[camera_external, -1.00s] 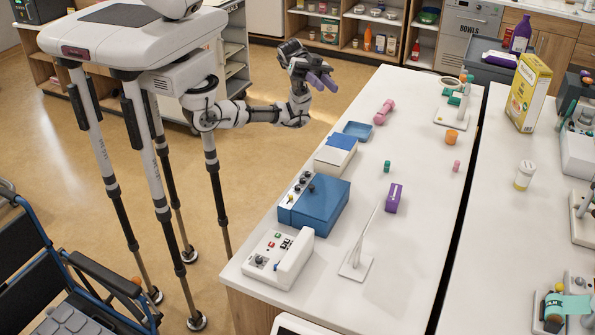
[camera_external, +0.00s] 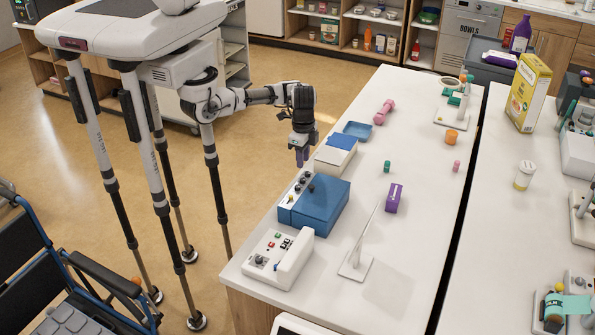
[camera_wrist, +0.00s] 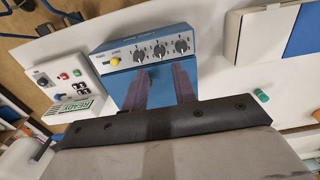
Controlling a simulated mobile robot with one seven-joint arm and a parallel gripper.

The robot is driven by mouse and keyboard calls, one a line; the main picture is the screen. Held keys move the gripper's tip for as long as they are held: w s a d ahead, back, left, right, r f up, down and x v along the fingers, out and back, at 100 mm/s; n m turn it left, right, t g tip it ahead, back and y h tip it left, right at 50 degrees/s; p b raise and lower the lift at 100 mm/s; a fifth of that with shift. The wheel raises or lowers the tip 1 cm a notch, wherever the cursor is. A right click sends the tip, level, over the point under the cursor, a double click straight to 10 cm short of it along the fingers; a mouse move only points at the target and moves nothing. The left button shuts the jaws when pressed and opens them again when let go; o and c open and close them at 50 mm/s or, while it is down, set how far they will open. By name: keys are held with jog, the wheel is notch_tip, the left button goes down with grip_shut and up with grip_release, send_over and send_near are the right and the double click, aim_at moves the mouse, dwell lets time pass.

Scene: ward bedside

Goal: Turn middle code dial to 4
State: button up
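The blue box (camera_external: 322,208) on the white table has a light sloped panel with a row of three black dials. In the wrist view the middle code dial (camera_wrist: 160,49) sits between the other two, with small marks around it. Its pointer setting is too small to read. My gripper (camera_external: 302,160) points down, above and just behind the panel's far end, apart from the box. In the wrist view its two purple fingers (camera_wrist: 161,68) are spread with an empty gap, their tips appearing just below the dial row. No finger touches a dial.
A yellow knob (camera_wrist: 115,60) sits left of the dials. A white device with coloured buttons (camera_external: 272,258) stands at the near side of the box. A white box with a blue top (camera_external: 336,154) stands close on the far side. A tilted stand (camera_external: 358,262) is to the right.

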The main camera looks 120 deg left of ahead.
aim_at(303, 179)
notch_tip(303, 179, down, 7)
jog(key=shift+f, duration=0.1)
dwell(0.3)
grip_shut()
